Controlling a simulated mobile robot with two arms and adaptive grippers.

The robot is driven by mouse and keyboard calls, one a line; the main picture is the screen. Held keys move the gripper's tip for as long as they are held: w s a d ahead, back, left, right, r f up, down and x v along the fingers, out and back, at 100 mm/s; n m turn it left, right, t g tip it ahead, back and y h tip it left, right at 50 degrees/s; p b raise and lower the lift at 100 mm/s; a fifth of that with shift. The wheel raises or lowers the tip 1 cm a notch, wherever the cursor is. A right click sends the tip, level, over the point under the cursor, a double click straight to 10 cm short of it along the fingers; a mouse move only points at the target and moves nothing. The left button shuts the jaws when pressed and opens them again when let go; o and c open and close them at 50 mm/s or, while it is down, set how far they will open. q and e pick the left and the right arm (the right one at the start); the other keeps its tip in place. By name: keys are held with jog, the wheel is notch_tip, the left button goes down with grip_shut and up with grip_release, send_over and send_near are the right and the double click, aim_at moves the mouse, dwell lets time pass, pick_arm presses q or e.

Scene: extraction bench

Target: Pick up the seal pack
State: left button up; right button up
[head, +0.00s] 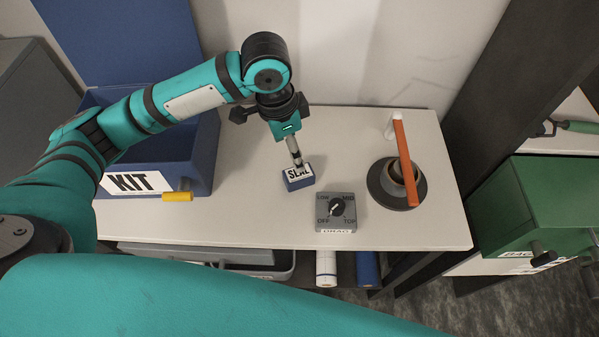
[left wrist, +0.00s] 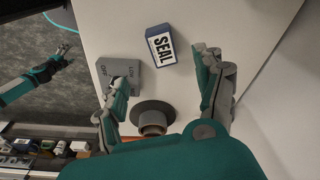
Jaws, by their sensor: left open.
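The seal pack (head: 297,181) is a small blue box with a white label reading SEAL. It sits on the white bench, left of the grey dial box. My left gripper (head: 296,158) points down just above and behind it in the head view, hiding part of its top edge. In the left wrist view the seal pack (left wrist: 161,45) shows beyond the two spread fingers of my left gripper (left wrist: 163,72), which is open and empty. My right gripper (left wrist: 62,53) shows small at the left of that view, away from the pack; its opening is unclear.
The grey dial box (head: 336,211) stands close to the pack's right. Farther right is a round dark stand (head: 380,187) with an orange bar (head: 405,160). A blue KIT box (head: 205,150) and yellow piece (head: 177,197) are at left. The bench behind the pack is clear.

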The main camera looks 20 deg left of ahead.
pick_arm(q)
send_over(299, 175)
jog(key=f, duration=0.4)
jog(key=f+p, duration=0.1)
jog(key=f, duration=0.1)
jog(key=shift+s+a+f, duration=0.2)
jog(key=shift+a, duration=0.15)
jog(key=shift+w+d+f, duration=0.1)
jog(key=shift+f, duration=0.45)
jog(key=f, duration=0.1)
jog(key=f+p, duration=0.1)
jog(key=f, duration=0.2)
jog(key=shift+w+f+p, duration=0.1)
jog(key=shift+w+p, duration=0.2)
jog(key=shift+d+f, duration=0.1)
jog(key=shift+f, duration=0.35)
jog(key=c, duration=1.3)
pick_arm(e)
jog(key=r, duration=0.2)
jog(key=w+r, duration=0.1)
jog(key=shift+a, duration=0.25)
pick_arm(q)
jog(key=shift+r, duration=0.1)
pick_arm(e)
jog(key=shift+f, duration=0.1)
